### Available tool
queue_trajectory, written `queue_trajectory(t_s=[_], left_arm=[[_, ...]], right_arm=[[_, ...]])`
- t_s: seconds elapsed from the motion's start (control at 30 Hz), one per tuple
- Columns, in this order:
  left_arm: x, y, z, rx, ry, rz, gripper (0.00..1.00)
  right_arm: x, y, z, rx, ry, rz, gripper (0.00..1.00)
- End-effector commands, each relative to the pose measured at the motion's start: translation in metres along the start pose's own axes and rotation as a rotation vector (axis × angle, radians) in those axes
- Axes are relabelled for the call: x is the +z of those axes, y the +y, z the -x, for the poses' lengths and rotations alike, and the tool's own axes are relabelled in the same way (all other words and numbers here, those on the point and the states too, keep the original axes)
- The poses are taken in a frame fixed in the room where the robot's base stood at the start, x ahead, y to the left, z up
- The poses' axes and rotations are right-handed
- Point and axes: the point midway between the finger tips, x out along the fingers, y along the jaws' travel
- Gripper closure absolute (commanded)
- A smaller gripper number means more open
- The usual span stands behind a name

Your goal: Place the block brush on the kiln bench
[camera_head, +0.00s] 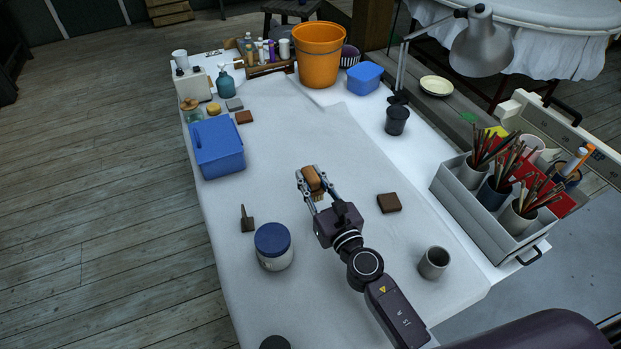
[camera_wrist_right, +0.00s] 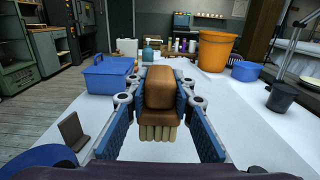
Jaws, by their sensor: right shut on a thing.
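The block brush (camera_head: 313,180) has a brown wooden block with pale bristles pointing down. My right gripper (camera_head: 311,188) is shut on it and holds it above the middle of the white-covered table (camera_head: 300,128). In the right wrist view, the brush (camera_wrist_right: 165,90) sits between the two blue-padded fingers, bristles at the bottom. The gap between the bristles and the table is hard to judge. My left gripper is not in view. I cannot tell which surface is the kiln bench.
A blue-lidded jar (camera_head: 274,246), a small brown block (camera_head: 389,203) and a grey cup (camera_head: 434,263) stand near my right arm. A blue basket (camera_head: 217,148), orange bucket (camera_head: 320,55) and lamp (camera_head: 481,45) stand farther off. Brushes fill a grey caddy (camera_head: 462,205) at right.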

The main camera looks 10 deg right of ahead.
Motion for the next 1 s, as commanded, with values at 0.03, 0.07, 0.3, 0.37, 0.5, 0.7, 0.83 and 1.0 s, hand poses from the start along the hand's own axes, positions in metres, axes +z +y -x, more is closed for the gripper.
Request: queue_trajectory(t_s=[0.03, 0.07, 0.3, 0.37, 0.5, 0.7, 0.83, 1.0], left_arm=[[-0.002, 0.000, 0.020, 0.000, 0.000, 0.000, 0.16], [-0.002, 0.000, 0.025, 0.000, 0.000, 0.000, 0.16], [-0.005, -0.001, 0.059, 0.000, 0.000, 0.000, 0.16], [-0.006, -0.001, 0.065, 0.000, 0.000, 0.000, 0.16], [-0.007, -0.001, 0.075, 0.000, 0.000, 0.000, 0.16], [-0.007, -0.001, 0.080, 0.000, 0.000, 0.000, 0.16], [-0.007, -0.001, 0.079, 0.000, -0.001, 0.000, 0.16], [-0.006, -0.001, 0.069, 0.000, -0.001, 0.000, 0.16]], right_arm=[[0.021, 0.000, 0.000, 0.000, -0.001, -0.001, 1.00], [0.026, 0.000, 0.000, 0.000, -0.001, 0.000, 1.00], [0.061, 0.000, 0.000, 0.001, -0.001, 0.000, 1.00], [0.067, 0.000, 0.000, 0.001, -0.001, 0.001, 1.00], [0.078, 0.000, 0.000, 0.001, -0.001, 0.000, 1.00], [0.083, 0.000, 0.000, 0.001, -0.001, 0.001, 1.00], [0.082, 0.000, 0.002, -0.001, 0.000, 0.001, 1.00], [0.072, -0.002, 0.026, -0.018, 0.005, 0.006, 1.00]])
